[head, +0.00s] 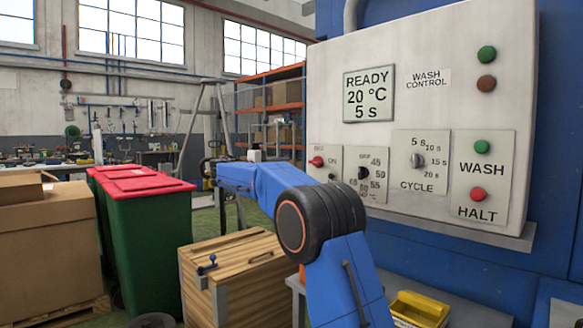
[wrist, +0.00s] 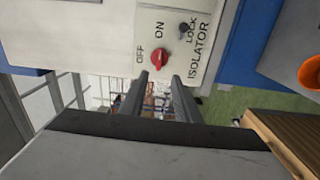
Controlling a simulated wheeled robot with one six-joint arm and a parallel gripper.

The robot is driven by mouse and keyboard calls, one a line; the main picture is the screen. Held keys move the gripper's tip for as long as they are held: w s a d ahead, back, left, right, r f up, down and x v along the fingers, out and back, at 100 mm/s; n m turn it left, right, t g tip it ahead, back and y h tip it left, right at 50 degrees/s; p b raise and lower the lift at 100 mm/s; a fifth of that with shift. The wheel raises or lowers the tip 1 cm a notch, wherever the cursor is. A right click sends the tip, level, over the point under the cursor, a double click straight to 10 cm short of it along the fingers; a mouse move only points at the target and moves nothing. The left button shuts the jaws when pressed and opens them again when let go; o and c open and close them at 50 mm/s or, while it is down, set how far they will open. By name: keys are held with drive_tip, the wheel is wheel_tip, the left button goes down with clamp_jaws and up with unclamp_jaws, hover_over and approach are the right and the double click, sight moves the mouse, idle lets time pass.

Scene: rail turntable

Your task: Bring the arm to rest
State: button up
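My gripper (wrist: 160,78) shows in the wrist view with its two dark fingers apart and nothing between them. Beyond the fingertips is the isolator panel (wrist: 205,45) with a red knob (wrist: 158,60), OFF and ON marks and a small dark lock. I cannot tell whether the fingers touch the panel. In the head view my blue arm (head: 262,186) is bent, its forearm reaching left in front of the wash control box (head: 420,50). There the gripper itself is too small and cluttered to make out. The display (head: 369,94) reads READY, 20 °C, 5 s.
A wooden crate (head: 235,262) stands below the forearm. Green bins with red lids (head: 150,187) and cardboard boxes (head: 45,240) stand to the left. A yellow tray (head: 420,308) lies low beside my arm. The blue machine wall (head: 560,150) closes off the right.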

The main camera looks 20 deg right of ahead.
drive_tip(key=shift+s+a, duration=0.2)
drive_tip(key=shift+a, duration=0.45)
drive_tip(key=s+d+f+g+y, duration=0.1)
drive_tip(key=s+f+y, duration=0.3)
drive_tip(key=s, duration=0.7)
drive_tip(key=s+f+y, duration=0.2)
drive_tip(key=s+f, duration=0.4)
drive_tip(key=s, duration=0.5)
drive_tip(key=s+d+f+g+y, duration=0.1)
drive_tip(key=s+f+y, duration=0.25)
drive_tip(key=s, duration=0.75)
drive_tip(key=s+a+f+m+y, duration=0.2)
drive_tip(key=s+a+f, duration=0.4)
drive_tip(key=s+f, duration=0.5)
drive_tip(key=s+a+f+m+y, duration=0.1)
drive_tip(key=s+a+f+y, duration=0.4)
drive_tip(key=s+f, duration=0.6)
drive_tip(key=s, duration=0.6)
drive_tip(key=shift+s+a+f+m+t, duration=0.25)
drive_tip(key=shift+a+f+m+t, duration=0.05)
drive_tip(key=shift+a+f+m, duration=0.1)
drive_tip(key=shift+d+y, duration=0.1)
drive_tip(key=shift+y, duration=0.15)
